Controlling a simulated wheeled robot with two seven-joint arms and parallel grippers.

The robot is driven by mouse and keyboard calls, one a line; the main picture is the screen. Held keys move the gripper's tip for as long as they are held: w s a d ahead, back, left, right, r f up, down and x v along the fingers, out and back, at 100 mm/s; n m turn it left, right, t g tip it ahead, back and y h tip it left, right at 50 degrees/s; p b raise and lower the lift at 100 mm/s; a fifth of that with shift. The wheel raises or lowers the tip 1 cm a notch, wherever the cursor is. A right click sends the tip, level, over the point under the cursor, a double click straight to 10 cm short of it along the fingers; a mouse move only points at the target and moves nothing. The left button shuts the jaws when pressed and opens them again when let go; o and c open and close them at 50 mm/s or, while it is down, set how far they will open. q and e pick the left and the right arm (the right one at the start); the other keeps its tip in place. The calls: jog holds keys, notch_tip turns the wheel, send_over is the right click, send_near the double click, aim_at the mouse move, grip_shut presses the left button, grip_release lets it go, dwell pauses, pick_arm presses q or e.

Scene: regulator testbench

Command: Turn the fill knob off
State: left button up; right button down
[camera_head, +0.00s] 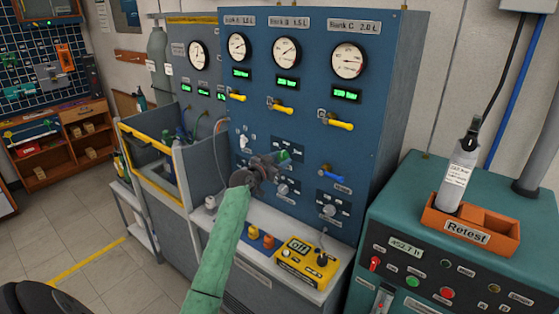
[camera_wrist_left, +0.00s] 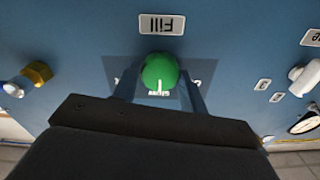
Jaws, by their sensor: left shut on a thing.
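The green fill knob (camera_head: 285,155) is on the blue front panel, partly hidden behind my left gripper (camera_head: 270,165). In the left wrist view the knob (camera_wrist_left: 160,68) sits between the two fingers of my left gripper (camera_wrist_left: 160,90), which is shut on it. That view shows the panel upside down, with the "Fill" label (camera_wrist_left: 163,24) above the knob. The knob's white mark points to the bottom of the picture, at small white lettering partly hidden by the gripper. Other markings beside the knob are partly covered by the fingers. My right gripper is not in view.
Yellow levers (camera_head: 282,105) and gauges (camera_head: 286,51) fill the upper panel. A blue lever (camera_head: 331,172) and grey knobs (camera_head: 329,210) lie right of my gripper. A yellow box (camera_head: 305,264) stands on the ledge below. A teal retest cabinet (camera_head: 400,215) stands at the right.

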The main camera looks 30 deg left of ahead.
pick_arm(q)
jog(key=shift+n, duration=0.3)
jog(key=n, duration=0.3)
jog(key=shift+n, duration=0.9)
jog(key=n, duration=0.2)
jog(key=shift+n+p, duration=0.3)
jog(key=shift+n, duration=0.7)
jog(key=shift+n+p, duration=0.55)
jog(key=shift+n, duration=0.85)
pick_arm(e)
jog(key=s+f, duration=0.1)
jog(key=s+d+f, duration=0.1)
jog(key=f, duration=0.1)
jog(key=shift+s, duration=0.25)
